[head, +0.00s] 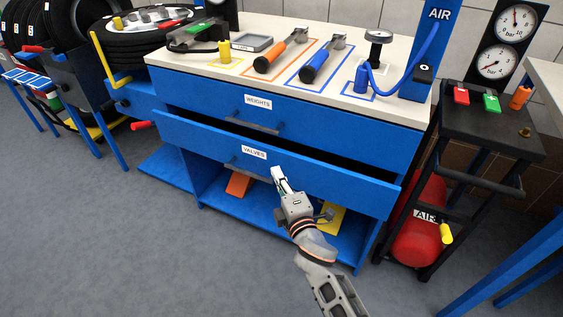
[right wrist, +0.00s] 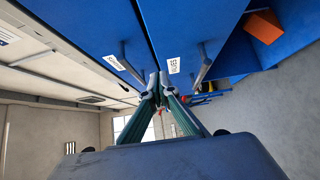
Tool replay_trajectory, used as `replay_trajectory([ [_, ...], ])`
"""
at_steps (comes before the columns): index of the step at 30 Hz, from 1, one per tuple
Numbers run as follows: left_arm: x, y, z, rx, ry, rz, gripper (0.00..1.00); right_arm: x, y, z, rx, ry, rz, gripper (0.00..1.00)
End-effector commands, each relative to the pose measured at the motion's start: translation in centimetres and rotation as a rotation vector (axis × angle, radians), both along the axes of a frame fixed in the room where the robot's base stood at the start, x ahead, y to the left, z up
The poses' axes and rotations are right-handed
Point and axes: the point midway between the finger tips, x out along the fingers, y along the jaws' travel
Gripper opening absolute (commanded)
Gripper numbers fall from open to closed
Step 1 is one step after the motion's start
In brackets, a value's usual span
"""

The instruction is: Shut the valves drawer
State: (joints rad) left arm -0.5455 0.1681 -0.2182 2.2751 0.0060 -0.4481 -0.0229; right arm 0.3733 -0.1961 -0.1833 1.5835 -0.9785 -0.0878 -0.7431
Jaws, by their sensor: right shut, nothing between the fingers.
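The blue valves drawer (head: 330,180) is the lower of two drawers in a blue workbench and stands partly out, with a dark gap above its front. Its label and dark bar handle (head: 246,171) are on the front; the handle also shows in the right wrist view (right wrist: 203,64). My right gripper (head: 277,173) is shut and empty, its tips at the drawer front just right of the handle. In the right wrist view its fingertips (right wrist: 158,86) meet near the drawer's label; I cannot tell whether they touch. My left gripper is not in view.
The weights drawer (head: 310,130) above looks shut. Tools lie on the white worktop (head: 215,72). An orange wedge (head: 238,184) and a yellow one sit on the shelf below. A red air tank (head: 420,225) in a black stand is at the right. Grey floor in front is clear.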

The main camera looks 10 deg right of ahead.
Motion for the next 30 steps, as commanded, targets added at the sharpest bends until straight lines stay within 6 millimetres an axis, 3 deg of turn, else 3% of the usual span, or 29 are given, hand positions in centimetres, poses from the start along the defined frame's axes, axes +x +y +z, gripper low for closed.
replay_trajectory([
  [3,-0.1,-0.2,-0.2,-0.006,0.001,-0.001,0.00,2.1,0.3,-0.3,0.000,0.004,0.000,0.00],
  [9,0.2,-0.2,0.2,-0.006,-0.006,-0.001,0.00,4.2,-1.6,0.0,-0.001,0.001,-0.001,0.00],
  [26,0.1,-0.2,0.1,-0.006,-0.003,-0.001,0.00,5.2,-2.4,-0.1,0.001,0.001,-0.001,0.00],
  [30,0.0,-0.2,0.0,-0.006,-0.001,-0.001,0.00,6.9,-3.7,0.0,-0.002,0.000,-0.002,0.00],
])
